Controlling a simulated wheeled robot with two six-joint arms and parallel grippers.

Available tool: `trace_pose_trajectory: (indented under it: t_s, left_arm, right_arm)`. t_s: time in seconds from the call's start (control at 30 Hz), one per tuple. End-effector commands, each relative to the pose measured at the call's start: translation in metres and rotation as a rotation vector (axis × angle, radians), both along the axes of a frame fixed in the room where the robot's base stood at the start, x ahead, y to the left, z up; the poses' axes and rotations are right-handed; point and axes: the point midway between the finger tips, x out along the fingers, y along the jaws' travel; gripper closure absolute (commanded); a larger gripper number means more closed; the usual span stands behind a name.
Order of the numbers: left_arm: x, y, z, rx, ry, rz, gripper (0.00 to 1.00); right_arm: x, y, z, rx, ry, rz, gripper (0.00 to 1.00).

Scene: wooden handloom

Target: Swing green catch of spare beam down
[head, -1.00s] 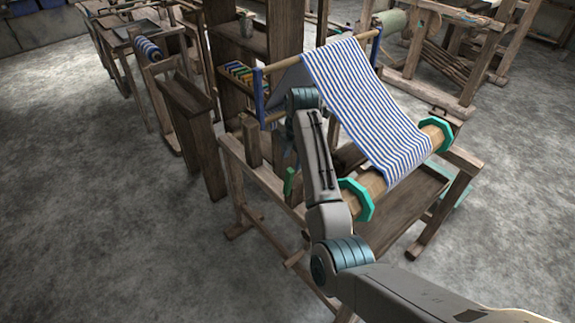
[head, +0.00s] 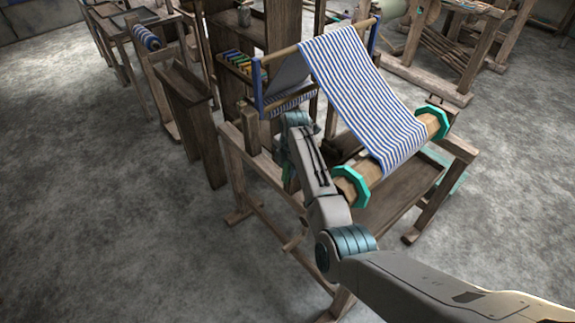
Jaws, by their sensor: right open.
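The loom's front roller (head: 379,157) is a wooden beam with teal eight-sided end flanges, and striped blue and white cloth (head: 362,95) runs down onto it. My right arm reaches in from the lower right, its forearm in front of the loom's left side. My right gripper (head: 287,168) is near the left side rail, small and partly hidden by my own wrist; it is open. I cannot make out the green catch now; it seems to be hidden behind my wrist and gripper. I cannot tell whether they touch. My left gripper is out of view.
A beam with blue and white yarn (head: 146,37) rests on a stand at the back left. A dark wooden bench (head: 183,85) stands left of the loom. Colored pieces (head: 237,65) sit on a shelf behind the cloth. Grey floor at the left is clear.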

Motion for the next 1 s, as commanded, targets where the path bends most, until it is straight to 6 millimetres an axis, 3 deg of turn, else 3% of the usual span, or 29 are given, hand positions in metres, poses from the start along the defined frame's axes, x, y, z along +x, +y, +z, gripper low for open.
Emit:
trace_pose_trajectory:
  t_s: [0.07, 0.2, 0.3, 0.57, 1.0]
  left_arm:
    - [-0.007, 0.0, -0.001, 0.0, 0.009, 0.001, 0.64]
    - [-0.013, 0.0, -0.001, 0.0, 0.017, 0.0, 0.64]
    - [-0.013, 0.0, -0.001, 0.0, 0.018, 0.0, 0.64]
    - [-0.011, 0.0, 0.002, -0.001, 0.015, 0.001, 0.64]
    - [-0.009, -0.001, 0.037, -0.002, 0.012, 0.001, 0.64]
  right_arm:
    - [0.0, 0.0, 0.0, 0.0, 0.0, 0.0, 0.58]
    - [0.0, 0.0, 0.0, 0.0, 0.0, 0.0, 0.86]
    - [0.0, 0.0, 0.0, 0.0, 0.0, 0.0, 1.0]
    - [-0.001, -0.001, 0.001, 0.006, -0.008, -0.001, 1.0]
    - [-0.018, -0.013, -0.004, 0.143, -0.196, -0.002, 1.0]
